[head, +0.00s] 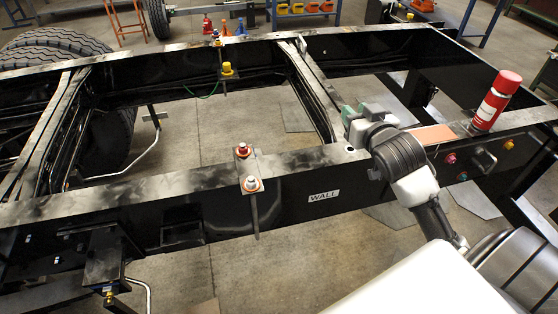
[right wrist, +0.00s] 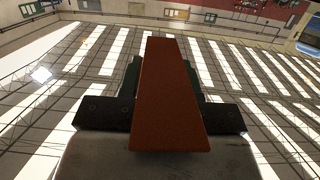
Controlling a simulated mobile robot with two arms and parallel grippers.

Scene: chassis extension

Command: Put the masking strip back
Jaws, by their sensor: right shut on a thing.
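My right gripper (head: 360,113) is shut on the masking strip, a flat reddish-brown piece. The strip (right wrist: 170,95) shows large between the dark fingers in the right wrist view, running away from the camera. In the head view the gripper is above the near black chassis rail (head: 290,172); I cannot make out the held strip there. A flat orange-brown patch (head: 434,136) shows on the rail top just right of my wrist. My left gripper is not in view.
A red spray can (head: 496,101) stands upright on the rail at the right. Bolts with red and white heads (head: 243,150) stick up from a plate on the near rail. A yellow-capped fitting (head: 227,69) is on the far rail. A cross member (head: 310,92) joins the rails.

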